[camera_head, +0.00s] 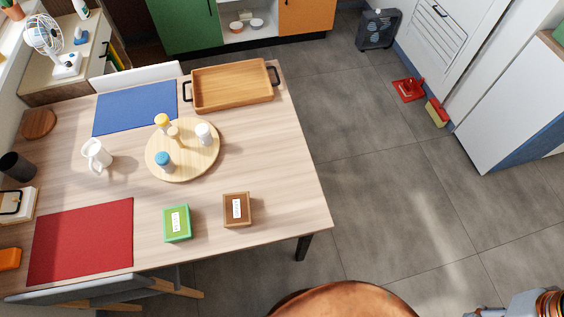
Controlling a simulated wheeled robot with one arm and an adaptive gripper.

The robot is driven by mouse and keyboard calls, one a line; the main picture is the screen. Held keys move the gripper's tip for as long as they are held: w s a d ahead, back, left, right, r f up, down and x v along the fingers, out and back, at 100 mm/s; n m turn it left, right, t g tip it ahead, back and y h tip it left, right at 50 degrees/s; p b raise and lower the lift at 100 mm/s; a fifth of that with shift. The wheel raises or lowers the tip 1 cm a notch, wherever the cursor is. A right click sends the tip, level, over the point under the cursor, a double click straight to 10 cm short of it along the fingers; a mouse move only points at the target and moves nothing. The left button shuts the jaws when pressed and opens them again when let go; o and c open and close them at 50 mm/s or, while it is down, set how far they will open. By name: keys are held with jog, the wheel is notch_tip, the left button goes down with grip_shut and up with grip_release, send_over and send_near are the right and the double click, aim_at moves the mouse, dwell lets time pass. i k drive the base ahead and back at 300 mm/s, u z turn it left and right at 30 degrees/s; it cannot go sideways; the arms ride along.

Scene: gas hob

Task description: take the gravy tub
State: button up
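A small square brown tub (237,210) with a white label stands upright near the right front part of the wooden table (290,185). A similar green tub (177,224) with a white label stands to its left, a little nearer the front edge. The writing on both labels is too small to read; the brown one looks like the gravy tub by its colour. The two tubs stand apart from each other. Part of my arm shows at the bottom right corner, well away from the table. My gripper's fingers are not visible.
A round board (190,170) with several small shakers lies behind the tubs. A wooden tray (232,84) lies at the back, a white jug (97,154) and a red mat (83,240) at the left. A grey chair (85,289) stands at the front. Floor to the right is largely clear.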

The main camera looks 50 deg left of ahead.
aim_at(236, 206)
jog(key=i, duration=1.55)
jog(key=u, duration=5.2)
jog(key=i, duration=0.5)
jog(key=u, duration=0.05)
